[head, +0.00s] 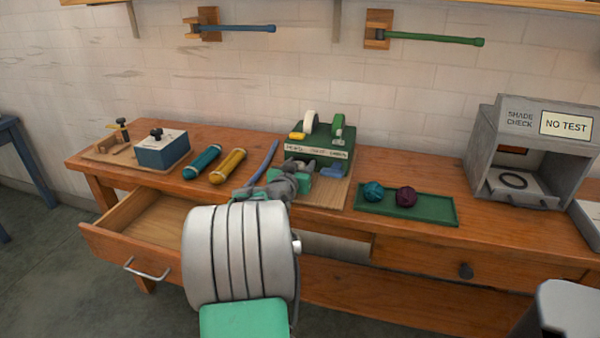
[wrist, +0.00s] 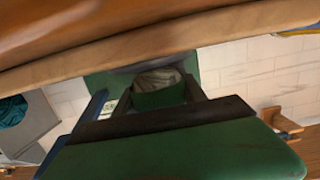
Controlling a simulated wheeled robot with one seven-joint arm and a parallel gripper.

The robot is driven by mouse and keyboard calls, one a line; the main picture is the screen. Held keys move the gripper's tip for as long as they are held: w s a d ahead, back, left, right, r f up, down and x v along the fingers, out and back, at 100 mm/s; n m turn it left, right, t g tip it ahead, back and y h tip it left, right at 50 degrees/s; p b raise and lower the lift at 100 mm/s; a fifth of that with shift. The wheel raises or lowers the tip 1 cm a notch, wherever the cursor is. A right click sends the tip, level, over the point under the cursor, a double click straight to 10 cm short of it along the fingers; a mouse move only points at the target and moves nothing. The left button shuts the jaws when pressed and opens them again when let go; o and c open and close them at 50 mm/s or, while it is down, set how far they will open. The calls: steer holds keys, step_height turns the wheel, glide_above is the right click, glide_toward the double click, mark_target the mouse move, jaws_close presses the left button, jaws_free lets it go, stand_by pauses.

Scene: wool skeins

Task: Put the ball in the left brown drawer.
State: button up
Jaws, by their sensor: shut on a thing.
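My gripper (head: 288,184) is at the front of the bench, near the green winding device, partly behind my own arm.
A green winding device (head: 320,148) stands behind my gripper. Teal (head: 203,162) and yellow (head: 228,166) cylinders and a blue-white box (head: 162,150) are on the left. A grey shade-check booth (head: 530,150) stands right. The right drawer (head: 435,262) is closed.

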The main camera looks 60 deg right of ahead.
steer(key=shift+a+f, duration=0.1)
steer(key=shift+f, duration=0.55)
steer(key=shift+f, duration=0.1)
steer(key=shift+f, duration=0.15)
steer(key=o, duration=1.3)
steer(key=shift+o, duration=0.2)
